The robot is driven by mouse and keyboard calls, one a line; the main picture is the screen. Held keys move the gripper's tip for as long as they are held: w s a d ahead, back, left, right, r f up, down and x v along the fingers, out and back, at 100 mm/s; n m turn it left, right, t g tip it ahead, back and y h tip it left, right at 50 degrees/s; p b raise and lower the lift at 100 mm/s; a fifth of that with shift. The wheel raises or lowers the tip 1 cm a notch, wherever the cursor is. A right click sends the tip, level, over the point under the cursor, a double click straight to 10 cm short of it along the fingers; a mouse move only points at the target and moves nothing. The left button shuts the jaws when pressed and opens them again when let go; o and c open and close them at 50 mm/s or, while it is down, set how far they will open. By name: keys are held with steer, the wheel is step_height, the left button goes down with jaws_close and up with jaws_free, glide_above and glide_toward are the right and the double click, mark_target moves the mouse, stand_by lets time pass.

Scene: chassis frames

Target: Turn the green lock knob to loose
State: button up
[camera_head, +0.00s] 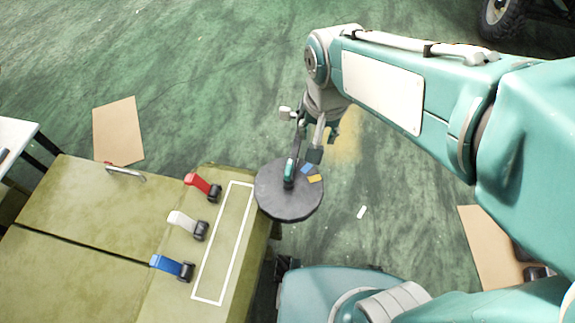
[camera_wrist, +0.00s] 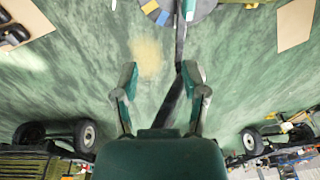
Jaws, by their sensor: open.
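The green knob (camera_head: 290,170) stands on a dark round disc (camera_head: 268,203) beside the olive cabinet. A blue patch (camera_head: 307,169) and a yellow patch (camera_head: 314,178) mark the disc to the right of the knob. A thin dark bar runs from the knob toward my gripper. My gripper (camera_head: 301,133) is open and empty, just above the disc in the picture and apart from the knob. In the wrist view, my gripper (camera_wrist: 161,75) has its fingers spread, with the green knob (camera_wrist: 188,9) at the top edge, beyond the fingertips. The disc (camera_wrist: 205,8) is partly cut off there.
The olive cabinet (camera_head: 75,205) carries a red lever (camera_head: 200,184), a white lever (camera_head: 185,223) and a blue lever (camera_head: 170,266), with a white outlined strip (camera_head: 212,285) alongside. Brown panels (camera_head: 118,131) lie on the green floor. Wheels (camera_wrist: 86,134) show in the wrist view.

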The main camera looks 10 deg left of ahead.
steer(key=g, duration=0.1)
glide_toward(289, 167)
steer(key=shift+h, duration=0.3)
steer(key=f, duration=1)
steer(key=shift+w+a+f, duration=0.1)
steer(key=shift+a+f, duration=0.2)
jaws_close()
